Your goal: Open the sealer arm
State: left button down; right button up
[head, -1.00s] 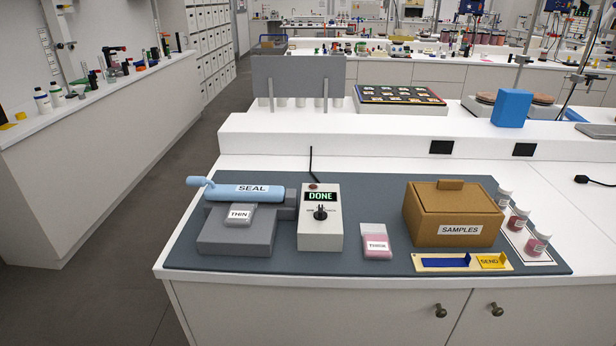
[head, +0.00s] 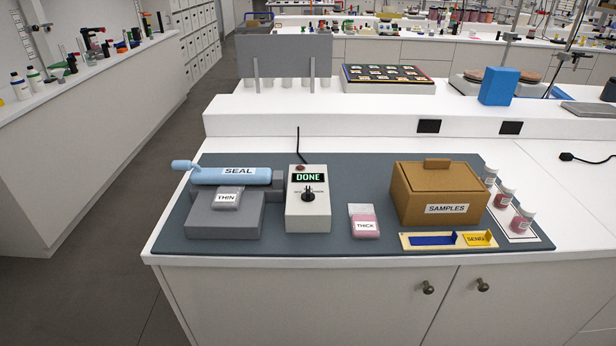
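The light blue sealer arm (head: 232,176) is labelled SEAL and has a rounded handle (head: 184,165) at its left end. It lies lowered across the back of the grey sealer base (head: 224,222) at the left of the mat. A small pouch labelled THIN (head: 227,199) lies on the base, its far edge at the arm; I cannot tell how far it goes under. Neither of my grippers is in view.
A pouch labelled THICK (head: 364,222), a closed brown SAMPLES box (head: 436,193), a tray with a yellow SEND piece (head: 478,239) and three pigment jars (head: 522,220) stand to the right on the dark mat (head: 345,159). A raised white shelf (head: 370,115) runs behind.

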aim_at(199, 176)
jog(key=i+j+z, duration=0.1)
jog(key=j, duration=0.35)
jog(key=i+j+z, duration=0.1)
jog(key=j, duration=0.4)
jog(key=i+j, duration=0.2)
jog(key=j, duration=0.3)
jog(key=i+j+z, duration=0.15)
jog(key=j, duration=0.35)
jog(key=j+z, duration=0.1)
jog(key=j, duration=0.35)
